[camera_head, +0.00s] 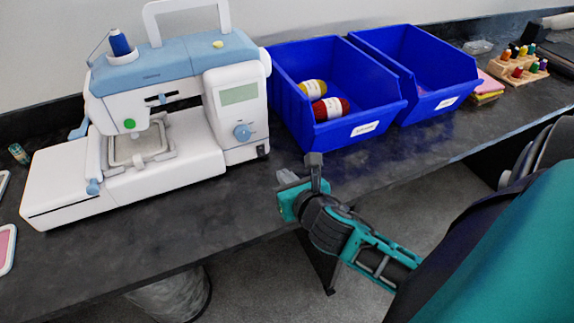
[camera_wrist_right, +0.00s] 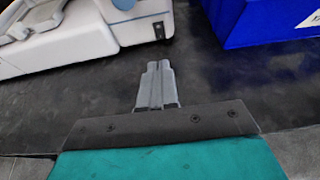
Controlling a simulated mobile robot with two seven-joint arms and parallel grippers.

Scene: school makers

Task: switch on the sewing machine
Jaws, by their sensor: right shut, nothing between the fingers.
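The white and light-blue sewing machine (camera_head: 185,75) stands on the dark worktop at the left in the head view. It has a display, a blue dial (camera_head: 242,132) and a green button (camera_head: 129,124). A small black switch (camera_head: 262,151) sits low on its right side; it also shows in the right wrist view (camera_wrist_right: 159,31). My right gripper (camera_head: 287,178) is over the worktop's front edge, to the right of and in front of the machine. In the wrist view its fingers (camera_wrist_right: 156,70) are together and empty, pointing toward the switch, apart from it. My left gripper is not in view.
Two blue bins (camera_head: 352,64) (camera_head: 420,52) stand right of the machine; the nearer holds yellow and red yarn (camera_head: 330,108). A rack of thread spools (camera_head: 518,66) is at far right. The worktop between my right gripper and the machine is clear.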

